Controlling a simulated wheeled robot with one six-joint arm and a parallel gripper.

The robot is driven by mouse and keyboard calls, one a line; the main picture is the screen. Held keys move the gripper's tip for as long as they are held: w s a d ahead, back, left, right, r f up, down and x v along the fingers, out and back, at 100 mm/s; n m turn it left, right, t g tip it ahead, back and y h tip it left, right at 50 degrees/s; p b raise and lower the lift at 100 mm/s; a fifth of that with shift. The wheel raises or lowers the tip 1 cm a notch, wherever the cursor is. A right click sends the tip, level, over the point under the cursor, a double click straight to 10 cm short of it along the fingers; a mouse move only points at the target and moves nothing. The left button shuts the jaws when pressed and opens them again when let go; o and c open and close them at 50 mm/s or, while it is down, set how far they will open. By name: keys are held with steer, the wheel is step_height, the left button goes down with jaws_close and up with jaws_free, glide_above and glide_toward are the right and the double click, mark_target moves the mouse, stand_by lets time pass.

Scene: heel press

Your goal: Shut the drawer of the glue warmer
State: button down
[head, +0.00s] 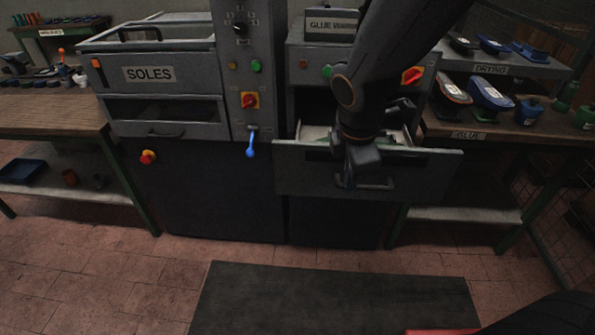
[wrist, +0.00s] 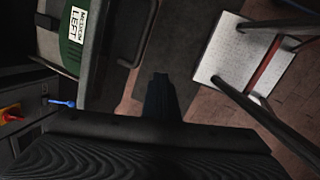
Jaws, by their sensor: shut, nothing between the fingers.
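The glue warmer (head: 300,90) stands right of the control column. Its drawer (head: 430,178) is pulled out, with a grey front, a pale green top edge and a dark bar handle (head: 378,186). The open inside shows behind the front, partly hidden by my arm. My gripper (head: 346,182) points down at the drawer front, left of the handle's middle. I cannot tell whether it touches the front. In the wrist view my gripper (wrist: 159,80) is shut and empty. A grey-green piece labelled MEDIUM LEFT (wrist: 77,25) with a dark bar shows there; I cannot tell whether it belongs to the drawer.
A blue lever (head: 251,146) and a red-yellow switch (head: 250,101) are on the column at left. The SOLES unit (head: 150,74) stands further left. A workbench (head: 500,128) with shoes stands at right. A dark mat (head: 335,300) lies on the open floor in front.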

mark_target(297, 172)
steer(key=w+a+r+n+t, duration=0.2)
steer(key=a+n, duration=0.9)
steer(key=n, duration=0.4)
steer(key=shift+n+y, duration=0.3)
steer(key=x, duration=0.3)
steer(key=w+x, duration=0.1)
steer(key=x, duration=0.3)
steer(key=w+a+b+x, duration=0.1)
steer(key=x, duration=0.3)
steer(key=shift+r, duration=0.3)
steer(key=shift+w, duration=0.7)
